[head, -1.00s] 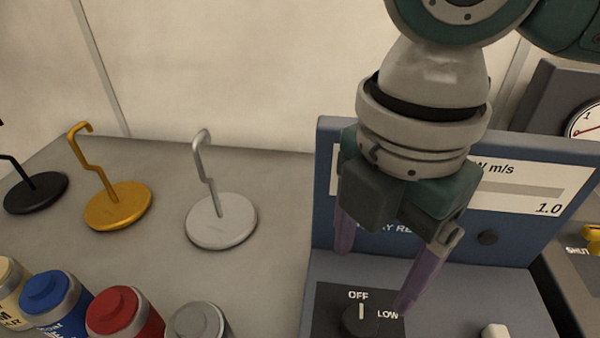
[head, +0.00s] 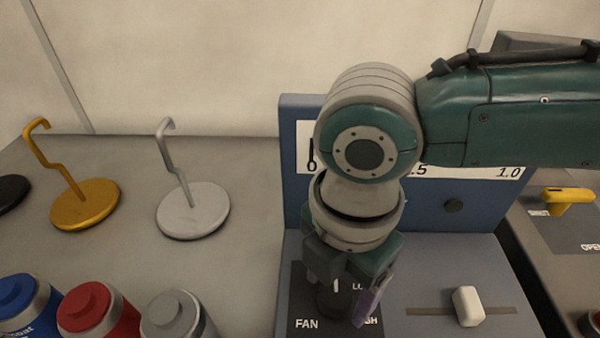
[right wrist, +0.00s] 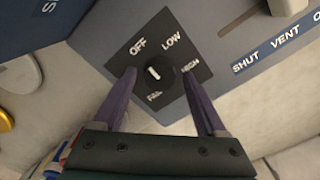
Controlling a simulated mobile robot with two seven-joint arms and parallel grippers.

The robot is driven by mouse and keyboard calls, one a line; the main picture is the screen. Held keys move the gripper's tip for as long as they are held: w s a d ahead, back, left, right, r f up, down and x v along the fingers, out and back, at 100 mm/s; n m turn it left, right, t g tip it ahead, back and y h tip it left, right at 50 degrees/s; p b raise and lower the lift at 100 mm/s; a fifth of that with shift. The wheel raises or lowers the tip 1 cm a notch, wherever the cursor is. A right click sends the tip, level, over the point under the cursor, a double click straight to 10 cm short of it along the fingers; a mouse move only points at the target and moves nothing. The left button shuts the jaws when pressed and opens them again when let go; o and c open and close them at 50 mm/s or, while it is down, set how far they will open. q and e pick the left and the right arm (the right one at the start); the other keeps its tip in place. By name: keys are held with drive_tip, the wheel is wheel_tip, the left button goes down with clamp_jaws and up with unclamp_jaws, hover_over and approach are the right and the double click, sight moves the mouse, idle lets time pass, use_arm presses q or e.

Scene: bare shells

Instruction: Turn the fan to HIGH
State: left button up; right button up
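The fan knob (head: 330,298) is a round black dial with a white pointer, on a dark plate on the blue console. In the right wrist view the knob (right wrist: 160,78) has its pointer towards OFF; LOW and HIGH lie further right around it. My right gripper (head: 345,300) is low over the knob, pointing down. In the right wrist view its purple fingers (right wrist: 158,80) stand apart, one on each side of the knob; I cannot tell if they touch it. In the head view the gripper hides OFF and part of LOW and HIGH. My left gripper is not in view.
A white slider (head: 468,306) sits right of the knob. The console's upright display (head: 480,172) stands behind my arm. Silver (head: 192,210) and gold (head: 86,204) hook stands and several capped containers, one red (head: 88,308), are left. A yellow handle (head: 567,198) is far right.

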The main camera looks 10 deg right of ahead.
clamp_jaws()
idle(0.4)
drive_tip(key=shift+r, duration=0.1)
